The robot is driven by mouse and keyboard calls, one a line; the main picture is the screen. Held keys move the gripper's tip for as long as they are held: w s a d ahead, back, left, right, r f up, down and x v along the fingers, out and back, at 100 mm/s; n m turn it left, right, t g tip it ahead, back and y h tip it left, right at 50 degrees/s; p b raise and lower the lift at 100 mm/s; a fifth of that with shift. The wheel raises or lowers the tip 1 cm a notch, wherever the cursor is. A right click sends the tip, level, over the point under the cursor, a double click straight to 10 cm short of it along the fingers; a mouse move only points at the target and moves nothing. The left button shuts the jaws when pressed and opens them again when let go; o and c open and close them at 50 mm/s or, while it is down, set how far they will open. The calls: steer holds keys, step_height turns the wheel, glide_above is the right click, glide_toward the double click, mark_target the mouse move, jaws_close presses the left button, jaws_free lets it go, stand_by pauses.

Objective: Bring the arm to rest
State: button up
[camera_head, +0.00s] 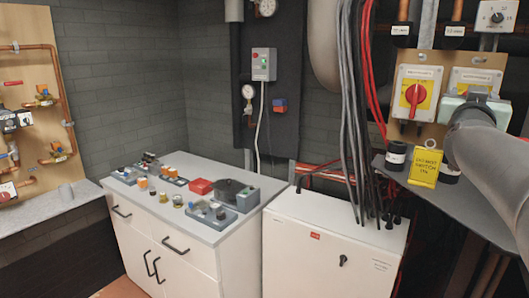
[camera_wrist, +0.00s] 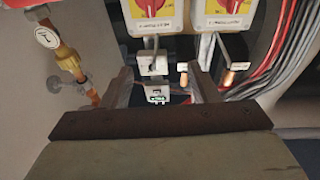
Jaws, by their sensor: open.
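My gripper (camera_wrist: 159,70) shows in the wrist view with its two fingers spread apart. A white and dark fitting (camera_wrist: 152,63) and a small labelled white piece (camera_wrist: 157,93) show in the gap between the fingers; I see no finger closed on either, and their depth is unclear. In the head view my grey arm reaches in from the right edge toward the switch panel. The gripper is not clear there. A red rotary switch on a yellow plate (camera_head: 414,95) is left of the arm's end, and a second switch box (camera_head: 474,80) is partly hidden behind it.
A yellow tag (camera_head: 425,167) stands on the grey shelf (camera_head: 440,195) below the arm. Black and red cables (camera_head: 355,110) hang left of the panel. A white cabinet (camera_head: 330,245) and a worktop with several small parts (camera_head: 165,160) stand farther left. Copper piping (camera_wrist: 68,60) shows at left in the wrist view.

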steer(key=s+a+f+n+g+y, duration=0.1)
steer(key=a+f+n+g+y, duration=0.2)
steer(key=a+f+y, duration=0.6)
steer(key=s+a+f+n+g+y, duration=0.25)
steer(key=a+f, duration=0.95)
steer(key=f, duration=0.6)
steer(key=s+a+f+n+g, duration=0.1)
steer(key=s+a+f+g, duration=0.3)
steer(key=s+f, duration=0.4)
steer(key=s+a+f+n+g+y, duration=0.1)
steer(key=s+a+f+g, duration=0.3)
steer(key=s+f, duration=0.5)
steer(key=s+g, duration=0.2)
steer(key=s, duration=0.3)
steer(key=shift+a+f, duration=0.2)
steer(key=shift+n+y, duration=0.25)
